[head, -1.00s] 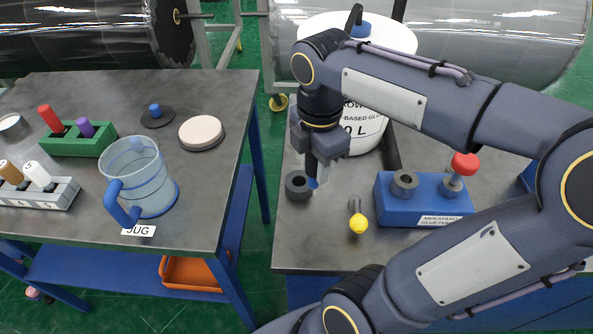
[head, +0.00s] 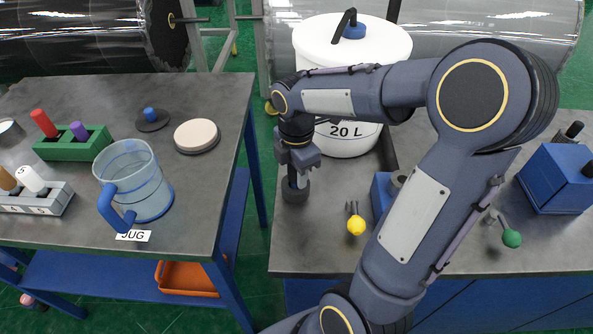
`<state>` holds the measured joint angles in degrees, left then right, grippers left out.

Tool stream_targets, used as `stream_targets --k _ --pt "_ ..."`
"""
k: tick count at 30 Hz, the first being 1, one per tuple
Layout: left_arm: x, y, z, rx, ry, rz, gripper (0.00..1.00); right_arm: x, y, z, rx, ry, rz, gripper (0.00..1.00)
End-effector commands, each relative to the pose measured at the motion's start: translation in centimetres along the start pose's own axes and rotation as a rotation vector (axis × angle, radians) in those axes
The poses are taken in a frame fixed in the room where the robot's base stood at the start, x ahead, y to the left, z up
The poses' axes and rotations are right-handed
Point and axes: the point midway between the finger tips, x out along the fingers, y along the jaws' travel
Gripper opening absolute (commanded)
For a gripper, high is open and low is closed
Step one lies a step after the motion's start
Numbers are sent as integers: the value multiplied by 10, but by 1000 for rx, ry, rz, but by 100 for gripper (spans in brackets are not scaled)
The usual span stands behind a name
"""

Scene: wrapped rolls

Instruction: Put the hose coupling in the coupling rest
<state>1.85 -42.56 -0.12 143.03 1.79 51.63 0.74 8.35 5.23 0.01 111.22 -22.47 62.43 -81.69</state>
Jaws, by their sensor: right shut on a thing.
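My right gripper (head: 298,163) points down over the left part of the right-hand table and is shut on the hose coupling (head: 292,178), a dark, narrow piece. Most of the coupling is hidden by the jaws. Directly below is a dark round ring on the table, apparently the coupling rest (head: 295,192). The coupling's lower end is at the ring's opening and seems to be inside it; how deep I cannot tell. My left gripper is not in view.
A white 20 L tub (head: 350,60) stands behind the gripper. A blue box (head: 380,195) is partly hidden by my arm. The left table holds a blue jug (head: 140,185), across a gap.

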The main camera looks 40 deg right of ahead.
Motion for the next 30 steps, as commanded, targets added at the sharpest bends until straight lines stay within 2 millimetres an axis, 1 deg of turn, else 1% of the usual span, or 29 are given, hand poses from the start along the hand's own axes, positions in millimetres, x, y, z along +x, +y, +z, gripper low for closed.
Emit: stream_targets --k 3,7,8,12,19,23,26,30 --pt "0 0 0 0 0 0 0 0 0 0 0 0 1 6" --pt "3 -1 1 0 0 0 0 4 0 0 0 0 0 6" --pt "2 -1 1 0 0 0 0 3 0 0 0 0 0 36" --pt "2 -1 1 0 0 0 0 2 0 0 0 0 0 54" --pt "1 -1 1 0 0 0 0 2 0 0 0 0 0 54" --pt "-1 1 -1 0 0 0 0 -5 0 0 1 0 2 54" --pt "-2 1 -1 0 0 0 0 -19 1 0 1 -1 6 54" --pt "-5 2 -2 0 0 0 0 -44 1 0 1 -1 5 54"
